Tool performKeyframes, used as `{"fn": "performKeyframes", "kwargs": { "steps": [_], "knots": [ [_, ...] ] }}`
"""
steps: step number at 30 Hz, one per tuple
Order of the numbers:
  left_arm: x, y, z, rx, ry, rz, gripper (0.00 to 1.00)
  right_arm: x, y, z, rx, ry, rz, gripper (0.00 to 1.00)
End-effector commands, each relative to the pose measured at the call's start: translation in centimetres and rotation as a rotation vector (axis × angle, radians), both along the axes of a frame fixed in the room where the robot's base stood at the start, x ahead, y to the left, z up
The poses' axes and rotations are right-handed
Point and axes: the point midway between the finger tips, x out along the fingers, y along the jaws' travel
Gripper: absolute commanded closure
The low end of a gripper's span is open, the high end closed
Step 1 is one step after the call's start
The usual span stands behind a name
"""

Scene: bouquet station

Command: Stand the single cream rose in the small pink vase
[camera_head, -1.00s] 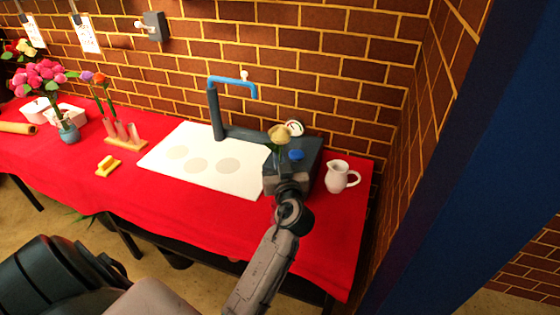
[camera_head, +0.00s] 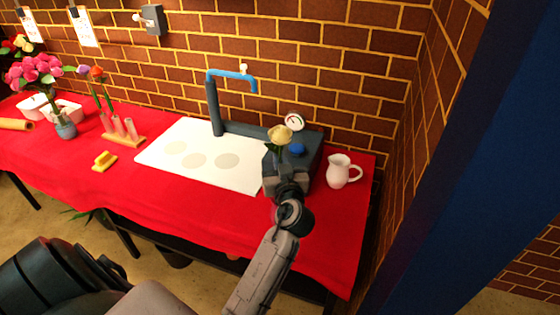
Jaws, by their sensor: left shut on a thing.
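The cream rose (camera_head: 279,134) shows its head just above my left gripper (camera_head: 287,184), upright with a bit of green below the bloom. My left gripper is shut on the rose; its fingers and the lower stem are hard to make out against the dark box behind. I cannot make out the small pink vase in this view. My right gripper is not in view.
A dark box with a gauge (camera_head: 294,122) and blue pipe (camera_head: 232,76) stands behind the gripper. A white jug (camera_head: 340,171) is to its right. White mat (camera_head: 190,165), tube rack (camera_head: 122,138), yellow block (camera_head: 104,161) and blue-grey vase (camera_head: 65,130) stand left on the red cloth.

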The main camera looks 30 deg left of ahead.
Motion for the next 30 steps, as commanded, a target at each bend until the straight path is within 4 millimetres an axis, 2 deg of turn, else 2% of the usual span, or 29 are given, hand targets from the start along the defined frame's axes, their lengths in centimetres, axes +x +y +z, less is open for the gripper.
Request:
{"fn": "performKeyframes", "kwargs": {
  "steps": [30],
  "knots": [
    [0.00, 0.00, -0.57, 0.000, 0.000, 0.000, 1.00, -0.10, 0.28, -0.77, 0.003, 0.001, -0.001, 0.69]
  ]
}}
